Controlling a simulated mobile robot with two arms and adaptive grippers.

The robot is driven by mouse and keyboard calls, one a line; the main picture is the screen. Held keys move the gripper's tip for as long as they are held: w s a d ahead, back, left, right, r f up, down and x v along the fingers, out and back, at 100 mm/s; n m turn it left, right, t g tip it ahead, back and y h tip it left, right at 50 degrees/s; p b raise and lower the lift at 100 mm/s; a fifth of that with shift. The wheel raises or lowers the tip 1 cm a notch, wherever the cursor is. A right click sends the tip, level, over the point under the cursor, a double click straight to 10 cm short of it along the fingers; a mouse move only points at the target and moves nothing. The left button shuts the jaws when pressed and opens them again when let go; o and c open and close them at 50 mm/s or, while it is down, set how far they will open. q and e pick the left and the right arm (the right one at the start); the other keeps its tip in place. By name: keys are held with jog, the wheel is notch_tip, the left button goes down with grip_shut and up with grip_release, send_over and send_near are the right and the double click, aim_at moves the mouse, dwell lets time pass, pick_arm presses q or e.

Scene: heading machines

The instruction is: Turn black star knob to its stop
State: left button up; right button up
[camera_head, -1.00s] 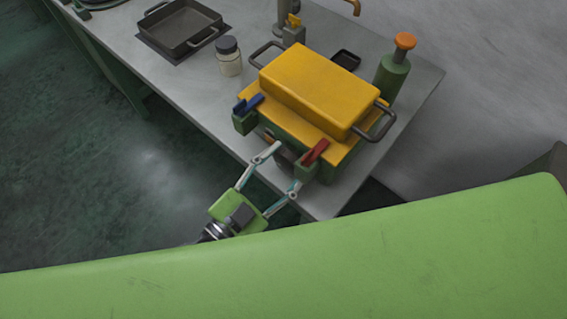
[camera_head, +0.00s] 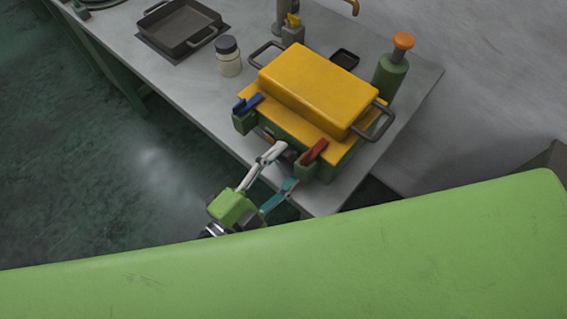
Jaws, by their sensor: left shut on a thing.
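The yellow and green machine (camera_head: 315,92) stands at the near corner of the grey bench. A small dark part of the black star knob (camera_head: 289,157) shows on its front, between a blue lever (camera_head: 247,104) and a red lever (camera_head: 314,152). The knob is mostly hidden by my fingers, so its arms and angle cannot be told. My left gripper (camera_head: 286,165) reaches up to the machine's front, with a white and a teal finger shut around the knob. Its palm is turned at a slant. My right gripper is not in view.
On the bench (camera_head: 205,105) are a dark square pan (camera_head: 181,27), a lidded jar (camera_head: 229,57), a small black tray (camera_head: 345,59) and a green bottle with an orange top (camera_head: 391,68). Dark green floor lies open to the left.

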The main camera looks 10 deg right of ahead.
pick_arm(q)
jog(key=shift+r, duration=0.2)
jog(key=o, duration=1)
jog(key=shift+o, duration=0.6)
jog(key=shift+d+f, duration=0.1)
jog(key=shift+d, duration=0.05)
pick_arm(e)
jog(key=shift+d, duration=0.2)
pick_arm(q)
jog(key=shift+f, duration=0.1)
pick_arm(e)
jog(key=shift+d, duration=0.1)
pick_arm(q)
jog(key=shift+f, duration=0.1)
